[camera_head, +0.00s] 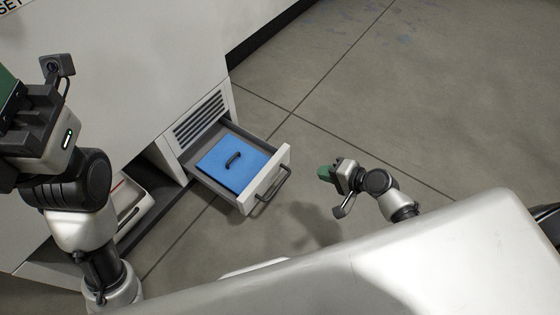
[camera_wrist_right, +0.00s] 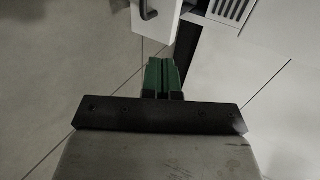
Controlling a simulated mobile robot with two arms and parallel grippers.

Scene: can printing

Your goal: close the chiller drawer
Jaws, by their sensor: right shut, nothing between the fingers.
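The chiller drawer (camera_head: 240,205) is pulled out from the low part of the white cabinet in the head view. A blue lid with a dark handle (camera_head: 232,172) lies inside it. The drawer front has a dark bar handle (camera_head: 272,186). My right gripper (camera_head: 326,173) is shut and empty, to the right of the drawer front and apart from it. In the right wrist view its green fingers (camera_wrist_right: 163,76) are together, with the drawer front (camera_wrist_right: 155,22) beyond them at the top. My left gripper (camera_head: 8,90) is at the left edge, partly cut off.
The white cabinet (camera_head: 130,70) has a vent grille (camera_head: 200,118) above the drawer. A lower opening left of the drawer holds a white and dark item (camera_head: 128,205). The tiled floor (camera_head: 400,90) to the right is clear.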

